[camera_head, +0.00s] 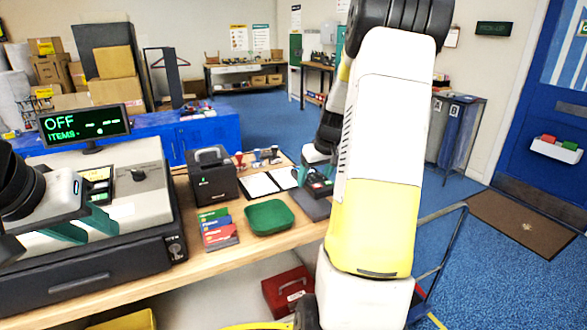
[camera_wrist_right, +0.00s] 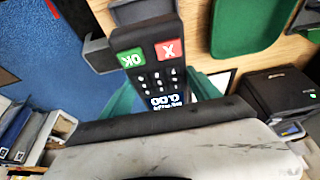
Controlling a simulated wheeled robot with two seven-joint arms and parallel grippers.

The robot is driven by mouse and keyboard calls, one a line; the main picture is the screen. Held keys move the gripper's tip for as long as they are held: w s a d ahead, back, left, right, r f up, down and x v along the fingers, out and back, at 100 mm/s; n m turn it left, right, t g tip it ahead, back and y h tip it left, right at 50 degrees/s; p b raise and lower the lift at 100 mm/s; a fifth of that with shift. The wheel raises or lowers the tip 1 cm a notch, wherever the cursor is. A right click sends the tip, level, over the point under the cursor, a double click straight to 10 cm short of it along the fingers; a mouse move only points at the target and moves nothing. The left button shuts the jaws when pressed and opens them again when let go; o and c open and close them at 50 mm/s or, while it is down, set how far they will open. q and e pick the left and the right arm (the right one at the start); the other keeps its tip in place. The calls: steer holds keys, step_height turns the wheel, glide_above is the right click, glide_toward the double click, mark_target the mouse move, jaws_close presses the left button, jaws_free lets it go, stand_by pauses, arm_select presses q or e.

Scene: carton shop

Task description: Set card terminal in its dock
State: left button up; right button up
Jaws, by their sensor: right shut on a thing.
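The card terminal (camera_wrist_right: 150,62), black with a green OK key, a red X key and a small lit display, is between the teal fingers of my right gripper (camera_wrist_right: 160,92), which is shut on it. In the head view the terminal (camera_head: 318,184) is at the table's right end, partly hidden by my right arm. A grey piece that looks like the dock (camera_wrist_right: 98,55) shows beside and beyond the terminal's far end in the wrist view. Whether the terminal touches it I cannot tell. My left gripper (camera_head: 82,228) is open and empty in front of the cash register.
The cash register (camera_head: 140,185) fills the table's left. The table's right edge drops to blue floor.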

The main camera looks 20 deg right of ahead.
steer(key=shift+f, duration=2.3)
steer(key=shift+s, duration=0.2)
steer(key=o, duration=1.2)
steer(key=v, duration=0.7)
steer(key=shift+s+r, duration=0.15)
steer(key=shift+r, duration=0.25)
